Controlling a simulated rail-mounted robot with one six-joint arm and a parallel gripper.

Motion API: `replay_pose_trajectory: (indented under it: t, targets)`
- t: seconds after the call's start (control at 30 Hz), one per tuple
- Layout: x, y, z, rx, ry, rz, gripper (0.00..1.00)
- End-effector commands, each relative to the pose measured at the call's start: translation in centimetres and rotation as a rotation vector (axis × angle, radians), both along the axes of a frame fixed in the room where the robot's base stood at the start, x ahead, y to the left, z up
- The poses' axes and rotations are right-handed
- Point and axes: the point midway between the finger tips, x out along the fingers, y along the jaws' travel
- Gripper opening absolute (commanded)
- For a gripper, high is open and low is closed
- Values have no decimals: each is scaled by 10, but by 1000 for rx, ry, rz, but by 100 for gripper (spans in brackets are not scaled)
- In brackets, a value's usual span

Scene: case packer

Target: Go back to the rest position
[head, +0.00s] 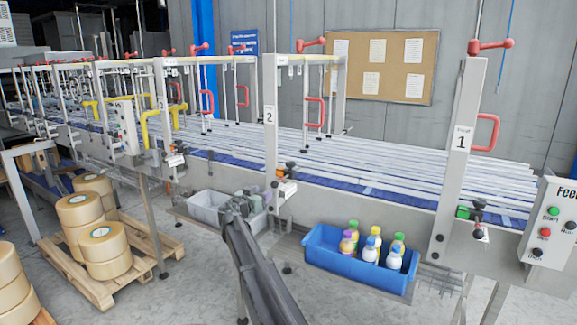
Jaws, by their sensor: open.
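My dark grey arm reaches up from the bottom edge of the head view. My gripper (240,206) is at its far end, in front of the grey bin (203,212) under the machine. It is small and dark here, and its fingers are hard to make out. I see nothing held in it. Greyish items and a purple one show in or behind the bin, partly hidden by my arm.
A blue crate (330,262) holds several bottles with coloured caps, right of my arm. The case packer (345,198) runs across the view, with numbered posts and red handles. A control box (552,225) is at right. A pallet (95,285) with tape rolls stands left.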

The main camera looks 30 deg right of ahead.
Motion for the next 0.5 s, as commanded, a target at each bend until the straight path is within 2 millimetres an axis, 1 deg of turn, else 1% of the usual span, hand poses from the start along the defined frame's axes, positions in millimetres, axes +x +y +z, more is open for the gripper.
replay_pose_trajectory:
  t: [0.17,0.27,0.3,0.33,0.37,0.4,0.43,0.47,0.5]
  targets:
    - [0,0,0,-8,13,0,51]
    - [-4,-3,-2,-54,114,-26,51]
    - [-11,-5,-10,-51,192,-50,51]
    - [-23,-6,-18,-36,267,-70,51]
    - [-42,-6,-29,-5,357,-88,51]
    - [-72,-3,-48,53,491,-97,51]
    - [-95,2,-62,101,590,-90,51]
    - [-119,10,-77,153,690,-73,51]
    - [-151,22,-96,224,815,-32,51]
